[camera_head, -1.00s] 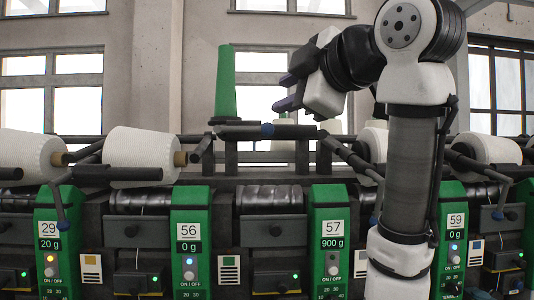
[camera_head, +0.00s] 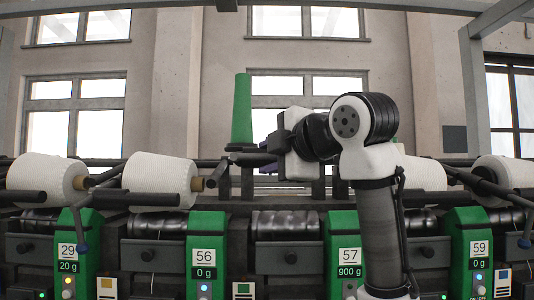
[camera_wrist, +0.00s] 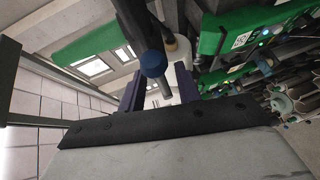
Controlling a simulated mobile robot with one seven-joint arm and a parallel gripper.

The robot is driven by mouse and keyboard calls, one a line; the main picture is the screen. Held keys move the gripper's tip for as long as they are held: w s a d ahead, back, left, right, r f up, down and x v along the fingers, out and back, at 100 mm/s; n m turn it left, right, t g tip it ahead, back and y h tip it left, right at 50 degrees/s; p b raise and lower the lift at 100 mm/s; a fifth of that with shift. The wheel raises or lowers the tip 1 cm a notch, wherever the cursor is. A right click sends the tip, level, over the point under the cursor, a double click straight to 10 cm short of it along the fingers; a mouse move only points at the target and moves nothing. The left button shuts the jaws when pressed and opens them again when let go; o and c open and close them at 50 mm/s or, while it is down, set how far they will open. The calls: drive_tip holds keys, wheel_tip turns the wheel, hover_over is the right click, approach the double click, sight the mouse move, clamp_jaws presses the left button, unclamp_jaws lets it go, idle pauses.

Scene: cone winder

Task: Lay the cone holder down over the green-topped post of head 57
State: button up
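The cone holder (camera_head: 250,158) of head 57 is dark, with a green tube (camera_head: 242,110) standing upright above its left end in the head view. In the wrist view its dark arm (camera_wrist: 130,25) ends in a blue ball (camera_wrist: 153,64), with a grey rod below the ball. My gripper (camera_wrist: 160,88) has two purple fingers, apart on either side of the rod, with gaps showing. In the head view my gripper (camera_head: 268,150) is at the holder's right end and hides the ball.
A white yarn cone (camera_head: 160,180) lies left of the holder. Other holders and cones line the machine on both sides. Open space lies above.

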drive_tip(key=shift+w+a+f, duration=0.1)
drive_tip(key=shift+w+a, duration=0.2)
drive_tip(key=shift+w, duration=0.25)
clamp_jaws()
